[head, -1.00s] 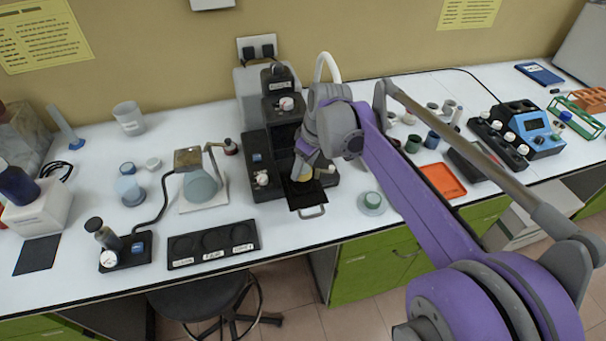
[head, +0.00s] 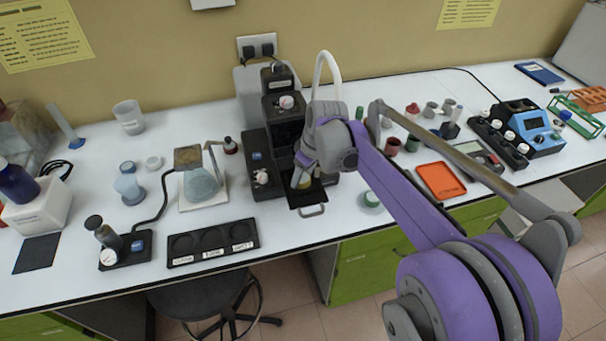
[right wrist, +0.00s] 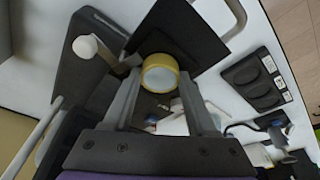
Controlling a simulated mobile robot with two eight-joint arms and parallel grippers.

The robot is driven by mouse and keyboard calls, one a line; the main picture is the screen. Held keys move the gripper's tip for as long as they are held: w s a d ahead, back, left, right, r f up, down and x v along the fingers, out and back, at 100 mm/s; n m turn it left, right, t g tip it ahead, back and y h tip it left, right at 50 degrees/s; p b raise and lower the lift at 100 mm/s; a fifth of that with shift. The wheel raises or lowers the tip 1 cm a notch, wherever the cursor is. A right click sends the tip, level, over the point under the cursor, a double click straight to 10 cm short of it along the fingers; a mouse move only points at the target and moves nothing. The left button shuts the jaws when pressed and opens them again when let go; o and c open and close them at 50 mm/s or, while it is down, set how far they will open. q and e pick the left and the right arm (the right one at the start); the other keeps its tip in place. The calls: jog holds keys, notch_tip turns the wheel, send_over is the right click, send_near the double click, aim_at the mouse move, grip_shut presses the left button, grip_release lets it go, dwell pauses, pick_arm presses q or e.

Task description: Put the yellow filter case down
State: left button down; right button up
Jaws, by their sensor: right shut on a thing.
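The yellow filter case (right wrist: 161,73) is a short yellow ring with a pale centre. It sits between the fingertips of my right gripper (right wrist: 158,86), which is shut on it. In the head view the case (head: 305,185) shows as a small yellow patch below my right gripper (head: 303,174). It is over the dark pull-out tray (head: 310,199) at the front of the black machine. I cannot tell whether the case touches the tray. My left gripper is not in view.
The black machine (head: 284,112) stands close behind the gripper. A flask (head: 200,183) on a stand is to the left, and a black three-well holder (head: 213,244) is at the front left.

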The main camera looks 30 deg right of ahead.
aim_at(312, 189)
jog(key=shift+s+a+f, duration=0.1)
jog(key=shift+s+f, duration=0.15)
jog(key=shift+f, duration=0.2)
jog(key=o, duration=1)
jog(key=shift+o, duration=0.2)
jog(key=shift+r, duration=0.5)
jog(key=w+p+v, duration=0.1)
jog(key=v, duration=1.1)
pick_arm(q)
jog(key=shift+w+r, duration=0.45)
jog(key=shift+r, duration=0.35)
pick_arm(e)
jog(key=s+a+f+m+t, duration=0.1)
jog(key=s+a+f+m, duration=0.1)
jog(key=s+a+f, duration=0.3)
jog(key=s+a+f+m+t+h, duration=0.1)
jog(key=s+a+f+m, duration=0.1)
jog(key=s+a+f, duration=0.4)
jog(key=s+f, duration=0.5)
jog(key=s, duration=0.2)
